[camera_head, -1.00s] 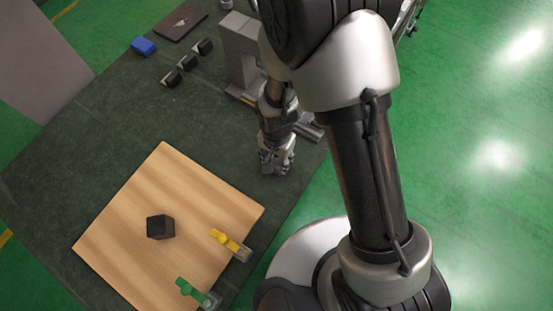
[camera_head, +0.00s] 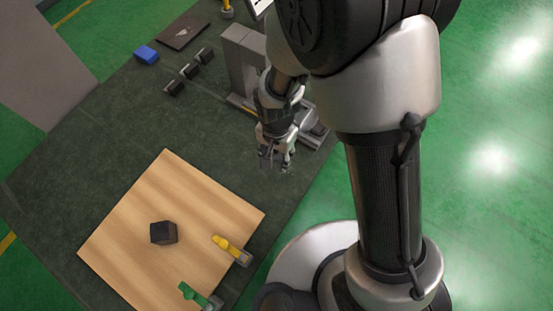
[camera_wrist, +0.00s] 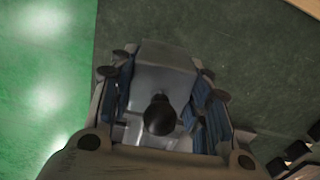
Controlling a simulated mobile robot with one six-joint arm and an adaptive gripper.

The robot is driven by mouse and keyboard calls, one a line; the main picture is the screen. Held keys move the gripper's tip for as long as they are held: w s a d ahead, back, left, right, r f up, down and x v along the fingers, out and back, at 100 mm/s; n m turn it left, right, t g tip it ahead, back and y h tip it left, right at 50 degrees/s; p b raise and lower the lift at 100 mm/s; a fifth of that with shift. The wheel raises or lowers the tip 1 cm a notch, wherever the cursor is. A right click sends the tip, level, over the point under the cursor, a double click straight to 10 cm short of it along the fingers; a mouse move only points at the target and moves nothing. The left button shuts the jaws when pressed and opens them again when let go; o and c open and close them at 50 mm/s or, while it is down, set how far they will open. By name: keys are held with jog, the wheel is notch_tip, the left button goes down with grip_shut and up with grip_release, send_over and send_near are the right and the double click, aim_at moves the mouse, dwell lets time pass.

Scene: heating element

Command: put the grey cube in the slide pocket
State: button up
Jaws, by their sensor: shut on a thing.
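My gripper (camera_head: 273,160) is over the near right edge of the dark table, in front of the grey upright fixture (camera_head: 240,62). In the wrist view my gripper (camera_wrist: 162,100) has its blue-padded fingers on either side of a grey block, which I take to be the grey cube (camera_wrist: 165,57). A dark round knob shows in front of the block and hides part of it. A low metal part (camera_head: 319,136) shows at the fixture's base beside my arm; my arm hides much of that area, and I cannot make out the slide pocket.
The table's middle is clear.

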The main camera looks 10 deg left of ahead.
notch_tip(320, 180, up, 12)
jog(key=p, duration=0.3)
jog(key=shift+r, duration=0.2)
jog(key=w+d+f+n+b, duration=0.1)
jog(key=w+d, duration=0.4)
jog(key=d, duration=0.5)
jog(key=w+d+f+n+b, duration=0.1)
jog(key=w+d, duration=0.4)
jog(key=d, duration=0.5)
jog(key=shift+d+f+n+b, duration=0.2)
jog(key=shift+f+n+b, duration=0.15)
jog(key=shift+n+b, duration=0.35)
jog(key=shift+w+a, duration=0.1)
